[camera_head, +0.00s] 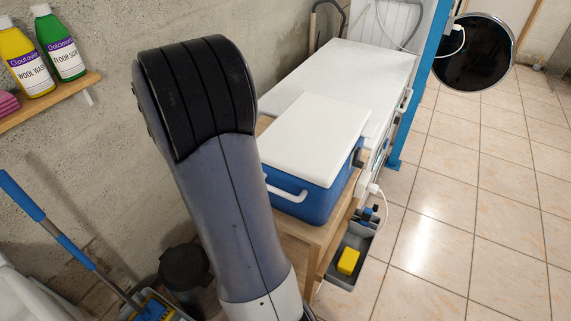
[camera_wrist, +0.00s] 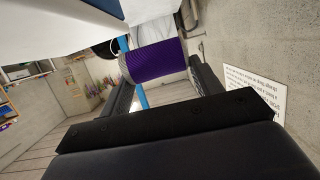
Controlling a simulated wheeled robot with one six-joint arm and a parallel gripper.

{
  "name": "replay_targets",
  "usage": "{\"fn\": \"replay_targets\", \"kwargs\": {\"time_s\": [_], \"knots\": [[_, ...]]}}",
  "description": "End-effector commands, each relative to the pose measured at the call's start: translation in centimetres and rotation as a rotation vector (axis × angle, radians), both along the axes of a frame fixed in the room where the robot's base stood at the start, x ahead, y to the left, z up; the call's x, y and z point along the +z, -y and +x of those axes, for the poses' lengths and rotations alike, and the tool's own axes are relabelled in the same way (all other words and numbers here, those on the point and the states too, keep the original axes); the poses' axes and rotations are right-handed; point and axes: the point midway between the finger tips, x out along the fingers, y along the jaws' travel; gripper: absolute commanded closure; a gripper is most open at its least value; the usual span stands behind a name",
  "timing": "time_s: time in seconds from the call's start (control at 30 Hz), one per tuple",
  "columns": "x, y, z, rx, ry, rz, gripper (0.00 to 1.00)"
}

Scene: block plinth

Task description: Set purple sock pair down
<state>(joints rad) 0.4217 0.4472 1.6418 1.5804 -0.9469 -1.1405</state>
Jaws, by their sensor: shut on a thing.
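The purple sock pair (camera_wrist: 155,62) shows in the wrist view as a rolled bundle, deep purple with a paler, patterned left end. My gripper (camera_wrist: 160,78) is shut on it, with one black finger at each side of the bundle. A pale surface shows close behind and above the bundle in the picture; I cannot tell whether they touch. In the head view my arm fills the middle, and the gripper and the sock pair are hidden.
A blue cooler with a white lid (camera_head: 315,138) stands on a wooden stand. A long white-topped unit (camera_head: 355,75) is behind it. A shelf (camera_head: 50,103) holds two bottles. A grey tray (camera_head: 352,256) holds a yellow block. The tiled floor at right is clear.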

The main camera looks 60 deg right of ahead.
Motion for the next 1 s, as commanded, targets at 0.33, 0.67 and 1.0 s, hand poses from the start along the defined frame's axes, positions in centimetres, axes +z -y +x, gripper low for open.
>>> {"fn": "replay_targets", "kwargs": {"time_s": [0.33, 0.67, 1.0], "knots": [[-0.7, 0.8, -0.8, -0.023, -0.01, 0.003, 0.61], [-9.8, 0.7, -0.8, -0.021, -0.01, 0.003, 0.61], [-18.5, 0.7, -0.8, -0.022, -0.008, 0.002, 0.61]]}}
